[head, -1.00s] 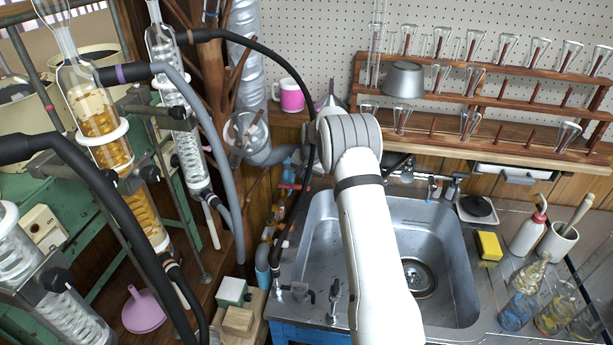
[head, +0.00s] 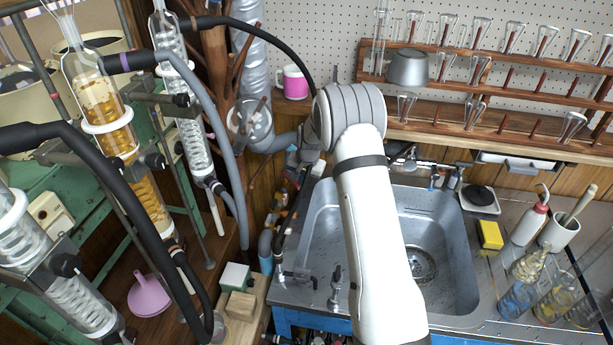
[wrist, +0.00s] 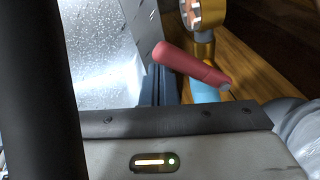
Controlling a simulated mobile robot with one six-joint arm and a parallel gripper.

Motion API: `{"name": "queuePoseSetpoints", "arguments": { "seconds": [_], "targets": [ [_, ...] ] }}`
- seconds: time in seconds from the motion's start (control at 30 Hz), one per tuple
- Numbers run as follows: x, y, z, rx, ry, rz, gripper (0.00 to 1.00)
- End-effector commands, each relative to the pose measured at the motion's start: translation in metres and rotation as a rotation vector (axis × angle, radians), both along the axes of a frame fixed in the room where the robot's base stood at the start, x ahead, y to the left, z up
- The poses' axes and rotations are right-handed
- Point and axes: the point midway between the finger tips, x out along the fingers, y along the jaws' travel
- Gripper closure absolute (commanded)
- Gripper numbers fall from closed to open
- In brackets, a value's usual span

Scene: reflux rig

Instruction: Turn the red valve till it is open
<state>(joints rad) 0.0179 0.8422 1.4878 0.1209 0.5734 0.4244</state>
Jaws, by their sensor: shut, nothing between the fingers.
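The red valve handle (wrist: 190,65) shows in the wrist view as a slanted red lever beside a brass fitting (wrist: 203,15), with a light-blue pipe (wrist: 206,90) below it. My gripper (wrist: 166,86) is shut and empty; its dark fingers show just left of the lever, partly behind it in the picture. I cannot tell whether they touch it. In the head view my gripper (head: 303,158) is at the left of my wrist, over the gap between the sink and the wooden post. The valve cannot be made out clearly there.
The steel sink (head: 318,245) lies to the right of the valve area. A black hose (head: 285,55) arches over from the glassware and also crosses the left of the wrist view (wrist: 35,80).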

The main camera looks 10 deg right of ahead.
Motion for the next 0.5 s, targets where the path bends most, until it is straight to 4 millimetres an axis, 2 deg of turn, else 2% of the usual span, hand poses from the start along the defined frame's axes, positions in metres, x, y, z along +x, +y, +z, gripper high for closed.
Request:
{"name": "queuePoseSetpoints", "arguments": {
  "seconds": [0.5],
  "targets": [
    [-0.018,0.039,-0.002,0.0,0.001,0.003,1.0]
  ]
}}
